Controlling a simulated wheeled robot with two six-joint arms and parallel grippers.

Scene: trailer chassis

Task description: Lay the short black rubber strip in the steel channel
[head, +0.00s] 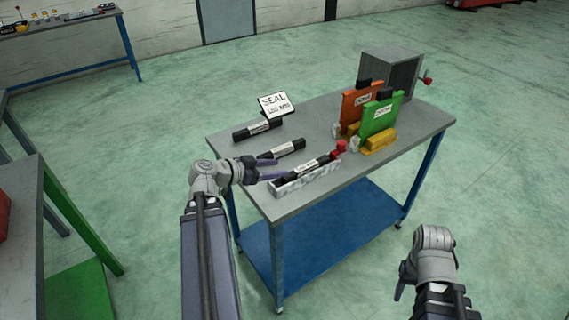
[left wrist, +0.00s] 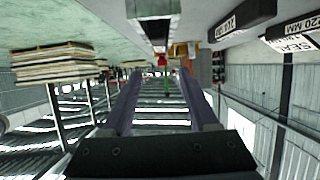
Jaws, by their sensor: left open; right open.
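The steel channel (head: 291,188) lies along the near edge of the workbench. What looks like a black strip with a white label (head: 305,168) lies along inside it; its lengths on the label are too small to read. Two other labelled black strips lie behind it, a middle one (head: 281,151) and a farther one (head: 258,130). My left gripper (head: 275,169) is open and empty at the channel's left end; its fingers also show in the left wrist view (left wrist: 163,90). My right gripper (head: 401,290) is away from the bench at the lower right, its fingers mostly hidden.
A white SEAL sign (head: 279,106) stands behind the strips. A red piece (head: 340,148) is at the channel's right end. Orange (head: 349,112) and green (head: 380,122) upright plates with yellow bases and a grey box (head: 391,72) occupy the right side.

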